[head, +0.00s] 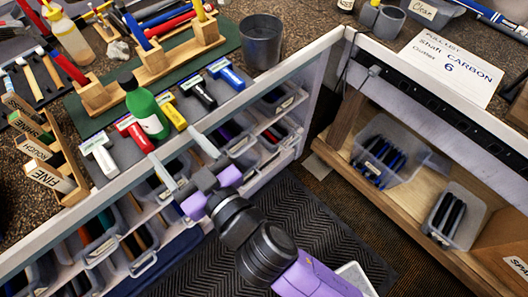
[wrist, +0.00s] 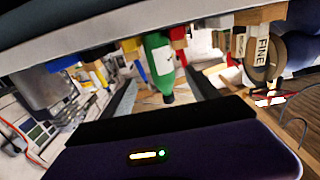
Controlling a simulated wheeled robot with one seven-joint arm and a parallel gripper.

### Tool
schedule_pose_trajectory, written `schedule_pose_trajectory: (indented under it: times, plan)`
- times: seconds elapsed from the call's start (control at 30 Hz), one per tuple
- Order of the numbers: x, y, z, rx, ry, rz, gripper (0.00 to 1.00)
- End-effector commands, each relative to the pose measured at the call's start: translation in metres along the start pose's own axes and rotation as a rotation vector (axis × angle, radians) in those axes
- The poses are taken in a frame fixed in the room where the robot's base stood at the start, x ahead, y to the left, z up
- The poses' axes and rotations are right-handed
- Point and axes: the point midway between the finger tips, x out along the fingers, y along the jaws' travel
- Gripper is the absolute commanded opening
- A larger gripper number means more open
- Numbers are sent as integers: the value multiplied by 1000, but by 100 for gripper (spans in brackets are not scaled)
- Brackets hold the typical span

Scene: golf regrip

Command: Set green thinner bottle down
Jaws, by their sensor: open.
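The green thinner bottle (head: 147,113) has a black cap and a white label. In the wrist view the bottle (wrist: 159,62) appears upside down, beyond the gap between my open fingers (wrist: 163,98).
Red, yellow, black and blue T-shaped tools (head: 172,110) line the bench edge near the bottle. A wooden rack (head: 150,62) stands behind it, grit blocks (head: 50,175) are at left, and a grey cup (head: 261,42) at right. Drawers with bins (head: 240,145) lie below the edge.

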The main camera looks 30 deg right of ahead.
Motion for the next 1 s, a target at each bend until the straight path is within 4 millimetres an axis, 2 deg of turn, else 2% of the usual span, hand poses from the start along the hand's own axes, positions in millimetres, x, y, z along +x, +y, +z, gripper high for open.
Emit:
schedule_pose_trajectory:
  times: [0.17,0.27,0.4,0.6,0.8,0.9,1.0]
  plan:
    - [-8,6,9,-2,-15,2,70]
    - [-30,20,27,-3,-47,6,70]
    - [-81,47,58,0,-107,20,70]
    - [-163,80,80,13,-171,64,70]
    - [-244,105,79,29,-221,140,70]
    - [-279,115,72,34,-241,186,70]
    - [-306,122,63,37,-254,226,70]
